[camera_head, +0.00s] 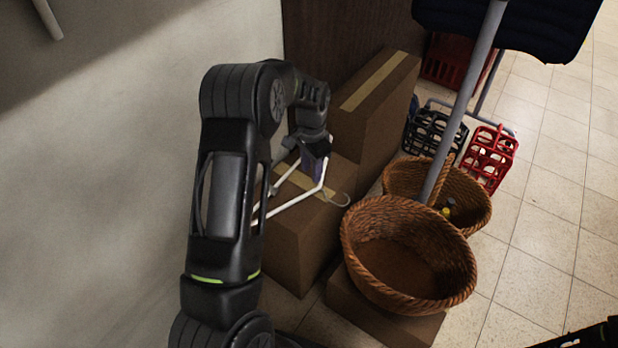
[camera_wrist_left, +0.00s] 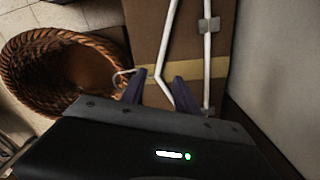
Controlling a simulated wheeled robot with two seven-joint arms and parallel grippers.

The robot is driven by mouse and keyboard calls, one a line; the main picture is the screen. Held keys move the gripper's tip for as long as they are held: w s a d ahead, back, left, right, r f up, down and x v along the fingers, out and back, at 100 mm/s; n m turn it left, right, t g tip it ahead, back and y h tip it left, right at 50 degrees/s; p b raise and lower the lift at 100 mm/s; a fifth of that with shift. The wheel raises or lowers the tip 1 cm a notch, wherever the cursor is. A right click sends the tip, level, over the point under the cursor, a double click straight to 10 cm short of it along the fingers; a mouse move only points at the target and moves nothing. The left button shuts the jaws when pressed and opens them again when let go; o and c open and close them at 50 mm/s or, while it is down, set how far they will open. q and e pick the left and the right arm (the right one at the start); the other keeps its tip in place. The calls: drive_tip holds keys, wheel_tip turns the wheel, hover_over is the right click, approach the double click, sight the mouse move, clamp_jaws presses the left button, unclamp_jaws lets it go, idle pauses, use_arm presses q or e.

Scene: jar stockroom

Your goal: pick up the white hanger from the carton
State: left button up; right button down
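The white hanger (camera_head: 296,200) lies on top of a brown carton (camera_head: 295,245) beside the wall in the head view. Its grey hook (camera_head: 340,198) points right, past the carton's edge. My left gripper (camera_head: 318,158) is at the hanger's hook end, partly hidden by its own wrist. In the left wrist view, the two dark fingers (camera_wrist_left: 160,88) are apart. The hanger (camera_wrist_left: 167,45) runs between and beyond them, with its bend near the fingers and its hook to the left. Contact with the fingers cannot be told. Only a dark piece of my right arm shows at the lower right corner.
A taller carton (camera_head: 378,105) stands behind. Two wicker baskets, a front one (camera_head: 362,250) and a rear one (camera_head: 480,205), stand to the right. A grey pole (camera_head: 465,100) rises beside them. Red (camera_head: 490,155) and dark (camera_head: 435,130) crates are farther back. Tiled floor at right is clear.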

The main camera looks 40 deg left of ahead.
sight(311, 190)
use_arm(q)
drive_tip(key=shift+f, duration=1.35)
wheel_tip(311, 190, down, 5)
drive_tip(key=shift+w+f+b, duration=0.1)
drive_tip(key=shift+b, duration=0.35)
drive_tip(key=shift+c, duration=0.3)
clamp_jaws()
